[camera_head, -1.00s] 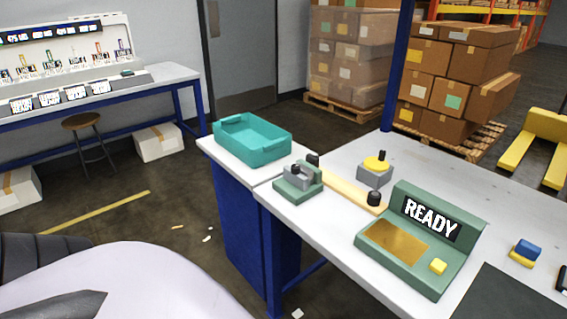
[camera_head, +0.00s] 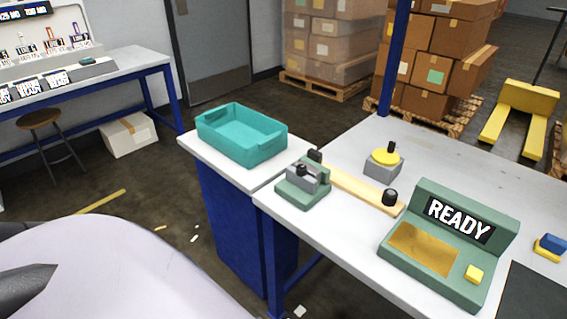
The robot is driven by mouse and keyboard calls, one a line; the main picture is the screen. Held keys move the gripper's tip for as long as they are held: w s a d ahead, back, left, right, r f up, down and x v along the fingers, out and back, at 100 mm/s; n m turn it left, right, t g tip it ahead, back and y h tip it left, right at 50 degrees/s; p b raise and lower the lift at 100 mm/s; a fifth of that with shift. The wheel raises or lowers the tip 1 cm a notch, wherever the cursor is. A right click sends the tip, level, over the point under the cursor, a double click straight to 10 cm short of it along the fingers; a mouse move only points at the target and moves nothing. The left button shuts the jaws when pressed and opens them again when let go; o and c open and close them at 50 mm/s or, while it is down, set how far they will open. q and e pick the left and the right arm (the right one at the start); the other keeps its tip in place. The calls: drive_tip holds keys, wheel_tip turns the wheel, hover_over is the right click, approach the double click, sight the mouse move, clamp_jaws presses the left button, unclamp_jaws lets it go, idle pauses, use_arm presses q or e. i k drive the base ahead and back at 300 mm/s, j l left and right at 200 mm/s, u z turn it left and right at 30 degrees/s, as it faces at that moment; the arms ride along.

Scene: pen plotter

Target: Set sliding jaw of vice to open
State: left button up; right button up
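The vice (camera_head: 302,185) is a small green and grey block at the left corner of the white workbench. Its grey sliding jaw (camera_head: 301,178) with a dark knob sits on the green base. At this size I cannot tell how wide the gap between the jaws is. Neither gripper shows in the head view; only pale and dark parts of my own body fill the lower left.
A teal tray (camera_head: 242,134) stands on the blue cabinet left of the vice. A wooden bar (camera_head: 350,187), a grey block with a yellow disc (camera_head: 383,162) and a green READY console (camera_head: 450,242) stand right of it. Stacked boxes and a yellow pallet jack (camera_head: 520,112) are behind.

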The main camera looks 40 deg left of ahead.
sight(298, 175)
drive_tip(key=j, duration=0.65)
drive_tip(key=i+j, duration=0.15)
drive_tip(key=j, duration=0.5)
